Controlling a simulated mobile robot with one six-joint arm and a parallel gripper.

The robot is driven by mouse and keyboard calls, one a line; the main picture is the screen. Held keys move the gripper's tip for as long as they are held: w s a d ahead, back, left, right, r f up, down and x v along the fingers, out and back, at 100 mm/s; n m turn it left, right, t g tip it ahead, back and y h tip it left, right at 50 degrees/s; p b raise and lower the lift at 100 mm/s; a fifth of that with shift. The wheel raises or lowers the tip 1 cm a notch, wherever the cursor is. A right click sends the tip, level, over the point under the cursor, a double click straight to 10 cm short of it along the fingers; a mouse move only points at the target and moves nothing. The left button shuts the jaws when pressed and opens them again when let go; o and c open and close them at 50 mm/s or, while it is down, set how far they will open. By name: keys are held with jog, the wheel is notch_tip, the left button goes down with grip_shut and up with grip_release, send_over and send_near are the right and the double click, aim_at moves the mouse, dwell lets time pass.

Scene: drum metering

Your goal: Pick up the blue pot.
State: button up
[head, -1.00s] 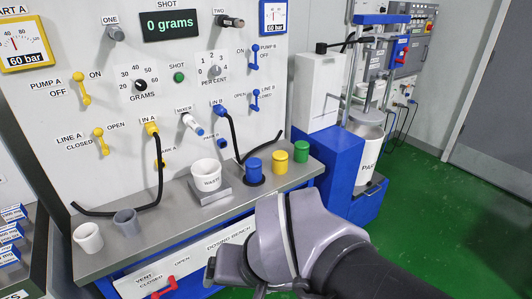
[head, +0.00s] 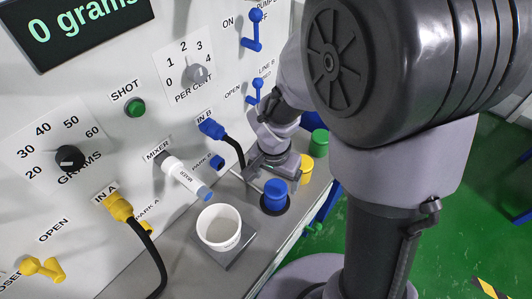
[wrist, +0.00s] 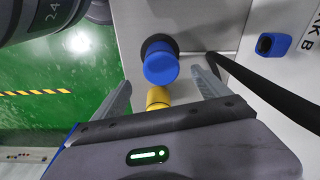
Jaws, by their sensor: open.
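The blue pot (head: 275,192) stands upright on a dark round base on the grey bench. In the wrist view the blue pot (wrist: 161,66) lies just past the fingertips, roughly centred between them. My gripper (head: 262,176) is open and empty, close to the blue pot on its far side in the head view. In the wrist view my gripper (wrist: 161,80) has its two fingers spread, with the yellow pot (wrist: 158,96) showing between them, nearer the palm. I cannot tell whether a finger touches the blue pot.
The yellow pot (head: 306,168) and the green pot (head: 319,142) stand behind, partly hidden by my arm. A white cup (head: 219,228) stands left of the blue pot. The mixer nozzle (head: 185,178) and a black hose (head: 236,150) from IN B project from the panel nearby.

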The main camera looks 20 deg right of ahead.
aim_at(276, 188)
jog(key=f, duration=0.2)
jog(key=f+b, duration=0.1)
jog(key=f, duration=0.3)
jog(key=shift+w+d+b, duration=0.25)
jog(key=shift+w+b, duration=0.1)
jog(key=shift+b, duration=0.05)
jog(key=f+b, duration=0.1)
jog(key=f, duration=0.1)
jog(key=f+b, duration=0.2)
jog(key=f, duration=0.1)
jog(key=shift+w+d+f, duration=0.1)
jog(key=shift+w+f, duration=0.1)
jog(key=shift+f, duration=0.1)
jog(key=shift+r, duration=0.15)
jog(key=shift+c, duration=0.5)
jog(key=c, duration=1.6)
